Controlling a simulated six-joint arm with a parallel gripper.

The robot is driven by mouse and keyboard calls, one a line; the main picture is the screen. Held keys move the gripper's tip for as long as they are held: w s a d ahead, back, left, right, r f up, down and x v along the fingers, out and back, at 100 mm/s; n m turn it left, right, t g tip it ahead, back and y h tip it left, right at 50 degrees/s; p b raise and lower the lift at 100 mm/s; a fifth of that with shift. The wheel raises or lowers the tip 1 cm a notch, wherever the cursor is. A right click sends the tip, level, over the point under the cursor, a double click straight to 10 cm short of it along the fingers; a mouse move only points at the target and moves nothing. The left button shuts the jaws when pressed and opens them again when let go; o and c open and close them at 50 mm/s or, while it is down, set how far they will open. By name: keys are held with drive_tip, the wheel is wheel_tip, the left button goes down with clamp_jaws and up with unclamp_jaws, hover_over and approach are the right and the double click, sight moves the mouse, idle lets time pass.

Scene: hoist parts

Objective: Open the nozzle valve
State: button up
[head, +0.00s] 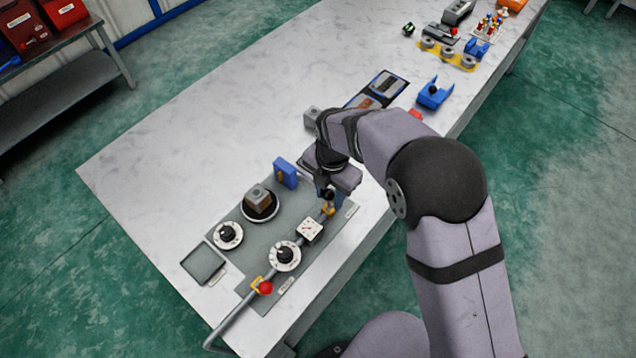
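A grey panel (268,222) lies on the table with a pipe line (238,318) along its front edge. A yellow fitting with a red knob (265,287) sits on the pipe near the panel's lower end. A second yellow fitting (329,209) sits at the pipe's upper end. I cannot tell which of the two is the nozzle valve. My gripper (328,195) points down right above the upper fitting and partly hides it. Whether the fingers touch it, or are open or shut, is too small to tell.
Two dials (229,235) (285,255), a white gauge box (309,230), a block on a round plate (259,202) and a blue block (286,173) stand on the panel. A grey tray (204,263) lies to its left. More parts lie at the far end. The table's left half is clear.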

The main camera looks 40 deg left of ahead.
drive_tip(key=shift+d, duration=0.4)
idle(0.3)
drive_tip(key=shift+d+f, duration=0.15)
drive_tip(key=shift+d, duration=0.75)
drive_tip(key=shift+o, duration=0.7)
wheel_tip(320, 180, up, 8)
drive_tip(key=p, duration=0.6)
drive_tip(key=shift+a, duration=0.15)
